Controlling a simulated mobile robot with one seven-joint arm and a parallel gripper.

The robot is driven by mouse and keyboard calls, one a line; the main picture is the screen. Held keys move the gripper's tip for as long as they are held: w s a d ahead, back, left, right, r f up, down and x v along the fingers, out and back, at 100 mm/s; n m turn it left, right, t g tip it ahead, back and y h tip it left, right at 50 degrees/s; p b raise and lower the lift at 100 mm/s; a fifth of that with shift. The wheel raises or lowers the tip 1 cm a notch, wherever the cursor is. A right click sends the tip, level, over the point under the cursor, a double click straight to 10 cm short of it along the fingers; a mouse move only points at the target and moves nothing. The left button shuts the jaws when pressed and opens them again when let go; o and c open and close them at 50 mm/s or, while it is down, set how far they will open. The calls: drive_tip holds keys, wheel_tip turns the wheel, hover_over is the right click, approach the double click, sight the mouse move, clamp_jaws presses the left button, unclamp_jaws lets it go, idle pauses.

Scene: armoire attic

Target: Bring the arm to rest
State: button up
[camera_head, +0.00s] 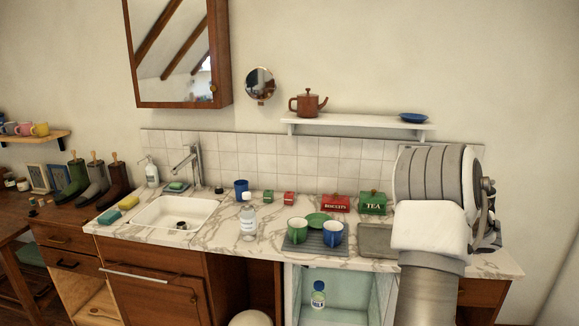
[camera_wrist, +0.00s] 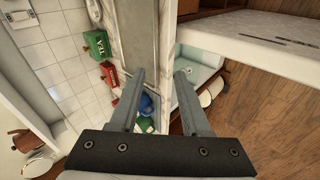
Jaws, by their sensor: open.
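My gripper (camera_wrist: 162,92) shows in the wrist view with its two fingers apart and nothing between them. It hangs above the front edge of the marble counter, over the side of an open white cabinet. In the head view my arm stands at the right and covers the right end of the counter. My gripper itself is hidden there.
The marble counter (camera_head: 275,222) holds a blue mug (camera_head: 332,233), a green mug (camera_head: 297,230), a red biscuit tin (camera_head: 336,203), a green tea tin (camera_head: 372,203) and a bottle (camera_head: 248,222). A shelf (camera_head: 358,126) with a teapot (camera_head: 308,102) hangs above. Wooden floor (camera_wrist: 265,110) lies in front.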

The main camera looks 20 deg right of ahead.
drive_tip(key=w+a+r+m+t+h, duration=0.1)
drive_tip(key=w+a+r+m, duration=0.15)
drive_tip(key=r, duration=0.35)
drive_tip(key=w+a+r+m+t+h, duration=0.1)
drive_tip(key=w+a+r+h, duration=0.15)
drive_tip(key=r, duration=0.35)
drive_tip(key=a+r+m, duration=0.5)
drive_tip(key=a+r, duration=0.3)
drive_tip(key=a, duration=0.5)
drive_tip(key=s+a+f+g+y, duration=0.1)
drive_tip(key=s+a+y, duration=0.1)
drive_tip(key=s+a, duration=0.5)
drive_tip(key=s+a+f+m+g+y, duration=0.1)
drive_tip(key=s+a, duration=0.5)
drive_tip(key=a, duration=0.9)
drive_tip(key=s+a+f+m+g+y, duration=0.1)
drive_tip(key=s+a+f+g+y, duration=0.1)
drive_tip(key=s+a, duration=0.5)
drive_tip(key=a+f+y, duration=0.1)
drive_tip(key=a+y, duration=0.1)
drive_tip(key=a, duration=0.2)
drive_tip(key=shift+s, duration=0.35)
